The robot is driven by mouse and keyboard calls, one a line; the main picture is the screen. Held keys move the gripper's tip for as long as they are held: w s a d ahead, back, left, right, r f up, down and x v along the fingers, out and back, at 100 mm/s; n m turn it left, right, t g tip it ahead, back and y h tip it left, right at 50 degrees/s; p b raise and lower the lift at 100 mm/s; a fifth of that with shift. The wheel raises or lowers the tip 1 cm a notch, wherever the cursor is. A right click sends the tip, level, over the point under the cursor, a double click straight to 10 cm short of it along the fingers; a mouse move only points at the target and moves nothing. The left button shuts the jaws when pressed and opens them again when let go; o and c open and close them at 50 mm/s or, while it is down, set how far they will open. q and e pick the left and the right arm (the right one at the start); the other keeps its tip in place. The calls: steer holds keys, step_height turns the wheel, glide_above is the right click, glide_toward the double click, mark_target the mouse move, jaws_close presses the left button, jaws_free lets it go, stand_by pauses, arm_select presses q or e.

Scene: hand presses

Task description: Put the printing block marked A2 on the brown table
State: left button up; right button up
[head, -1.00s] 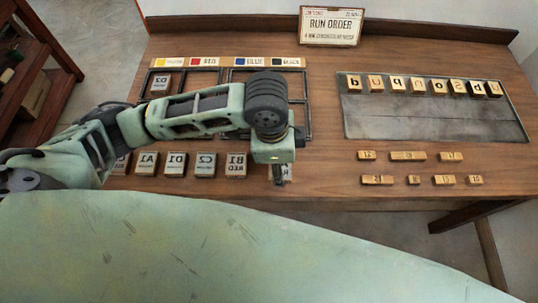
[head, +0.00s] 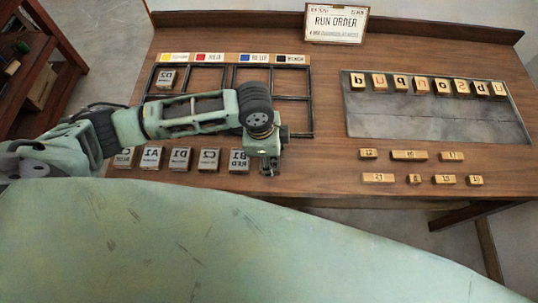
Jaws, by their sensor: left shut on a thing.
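My left gripper (head: 269,168) is at the right end of a row of printing blocks on the brown table (head: 327,165). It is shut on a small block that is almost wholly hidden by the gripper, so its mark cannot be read. The row to its left shows blocks that seem marked A1 (head: 151,158), D1 (head: 180,159), C2 (head: 208,160) and B1 (head: 238,162). The leftmost block (head: 124,158) is partly hidden by my arm. No mark A2 is readable. My right gripper is not in view.
A black divided frame (head: 311,115) with colour labels holds one block (head: 166,79) at its top left. A grey metal tray (head: 430,128) with letter blocks lies at right, with several small wooden blocks (head: 410,155) before it. A RUN ORDER sign (head: 336,24) stands at the back.

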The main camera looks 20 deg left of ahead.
arm_select(q)
steer(key=o, duration=1.2)
steer(key=shift+f, duration=0.1)
step_height(320, 180, up, 12)
steer(key=a+b, duration=0.1)
steer(key=shift+s+a, duration=0.2)
